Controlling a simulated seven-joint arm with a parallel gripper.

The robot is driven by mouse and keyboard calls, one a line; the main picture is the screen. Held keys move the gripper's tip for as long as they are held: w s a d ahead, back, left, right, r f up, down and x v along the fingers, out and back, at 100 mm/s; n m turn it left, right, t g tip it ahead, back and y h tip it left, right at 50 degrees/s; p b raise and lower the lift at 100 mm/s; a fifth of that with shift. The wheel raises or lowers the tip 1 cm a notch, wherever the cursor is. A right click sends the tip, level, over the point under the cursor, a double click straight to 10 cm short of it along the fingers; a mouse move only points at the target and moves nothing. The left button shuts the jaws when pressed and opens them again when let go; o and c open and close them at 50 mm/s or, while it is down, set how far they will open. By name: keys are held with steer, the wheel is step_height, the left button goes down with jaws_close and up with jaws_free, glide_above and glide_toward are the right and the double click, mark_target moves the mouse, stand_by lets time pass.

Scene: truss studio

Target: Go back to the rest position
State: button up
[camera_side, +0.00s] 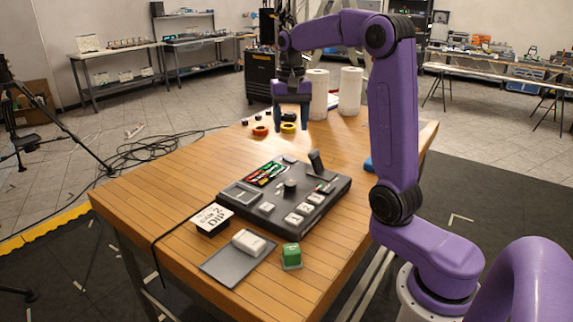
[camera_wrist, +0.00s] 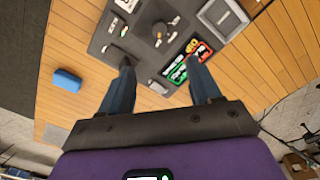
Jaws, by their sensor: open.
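My gripper (camera_side: 291,121) is open and empty, pointing down above the far part of the wooden table. In the wrist view its two blue-grey fingers (camera_wrist: 160,72) are spread apart with nothing between them. My purple arm rises at the right and reaches over to the left. A dark task board (camera_side: 325,209) lies on the table on the near side of the gripper, with a raised lever, a knob and several switches. In the wrist view the board (camera_wrist: 104,44) shows beyond the fingertips.
Two white paper rolls (camera_side: 318,94) stand at the table's back, close to the gripper. Tape rolls (camera_side: 260,130) lie nearby. A grey plate (camera_side: 222,268) with a white block (camera_side: 250,241), a green cube (camera_side: 291,257) and a labelled box (camera_side: 212,220) are in front. A blue block (camera_wrist: 67,80) lies at the side.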

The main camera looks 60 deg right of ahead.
steer(key=s+a+f+n, duration=0.2)
steer(key=s+a+n, duration=0.25)
steer(key=a, duration=0.35)
steer(key=s+a+f+n, duration=0.2)
steer(key=s+a+n, duration=0.3)
steer(key=a, duration=0.4)
steer(key=s+a+f+n, duration=0.1)
steer(key=s+f+n, duration=0.2)
steer(key=s, duration=0.6)
steer(key=s+a+f+n, duration=0.1)
steer(key=s+f+n, duration=0.2)
steer(key=s+n, duration=0.5)
steer(key=shift+s+a, duration=0.3)
steer(key=shift+s, duration=0.6)
steer(key=shift+n, duration=0.25)
